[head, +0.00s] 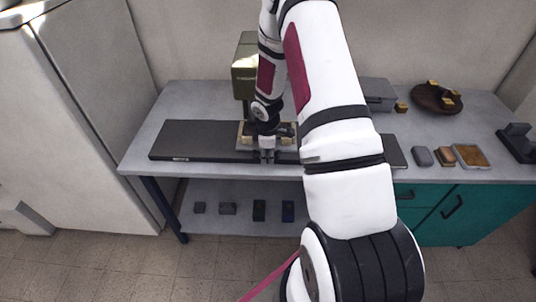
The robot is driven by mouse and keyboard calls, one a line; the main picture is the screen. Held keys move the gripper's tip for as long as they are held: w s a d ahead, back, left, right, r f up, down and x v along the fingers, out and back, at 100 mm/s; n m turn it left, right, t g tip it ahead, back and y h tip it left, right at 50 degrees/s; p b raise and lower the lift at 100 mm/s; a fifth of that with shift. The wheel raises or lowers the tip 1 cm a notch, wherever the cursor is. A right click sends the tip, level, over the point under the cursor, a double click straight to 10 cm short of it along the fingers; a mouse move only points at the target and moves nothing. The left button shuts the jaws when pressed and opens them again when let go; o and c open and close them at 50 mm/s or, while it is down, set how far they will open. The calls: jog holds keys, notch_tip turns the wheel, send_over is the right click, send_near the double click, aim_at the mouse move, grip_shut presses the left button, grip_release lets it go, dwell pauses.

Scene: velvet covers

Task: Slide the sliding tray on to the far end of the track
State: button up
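A long flat dark track (195,140) lies along the bench, its left part bare and its right part mostly behind my arm. A pale, tan-edged piece that looks like the sliding tray (243,141) sits on the track near its middle, under the olive-green machine (244,68). My gripper (265,157) points down at the tray's front edge. Its fingers look close to the tray or touching it; which one I cannot tell. The fingers are too small to show whether they are open or shut. My arm hides the tray's right side.
The grey bench (145,158) is clear at its front left. To the right stand a grey box (378,92), a round brown tray (426,97) with small wooden blocks, and several small blocks and pads. The lower shelf (232,228) holds several dark blocks.

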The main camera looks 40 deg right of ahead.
notch_tip(320, 180, up, 11)
jog(key=s+a, duration=0.1)
jog(key=shift+s, duration=0.35)
jog(key=shift+a, duration=0.15)
